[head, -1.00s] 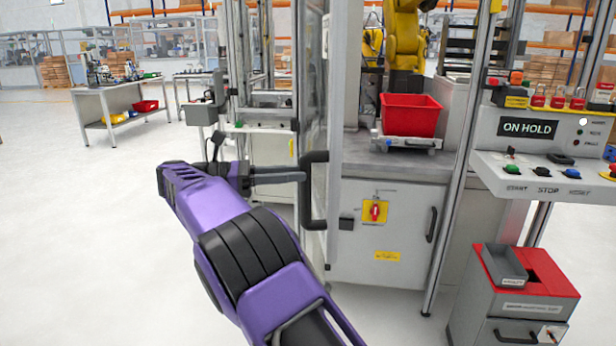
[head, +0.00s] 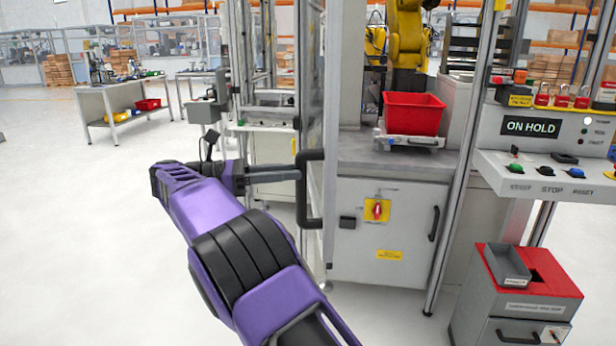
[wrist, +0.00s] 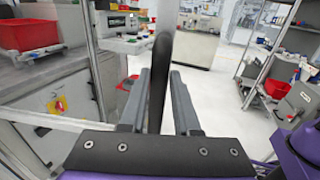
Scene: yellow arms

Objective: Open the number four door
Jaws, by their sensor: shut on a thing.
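A glazed door (head: 311,90) in a metal frame stands edge-on in the middle of the head view, swung out from the machine cell. Its black bar handle (head: 303,190) is upright on the door's edge. My gripper (head: 298,174) reaches it from the left and is shut on the handle. In the wrist view the handle (wrist: 160,80) rises between the two grey fingers of my gripper (wrist: 158,100). I cannot read a number on the door.
Inside the cell a red bin (head: 413,114) sits before a yellow robot arm (head: 408,40). A control panel (head: 550,135) reading "ON HOLD" and a grey-and-red cabinet (head: 515,300) stand at right. The floor at left is clear.

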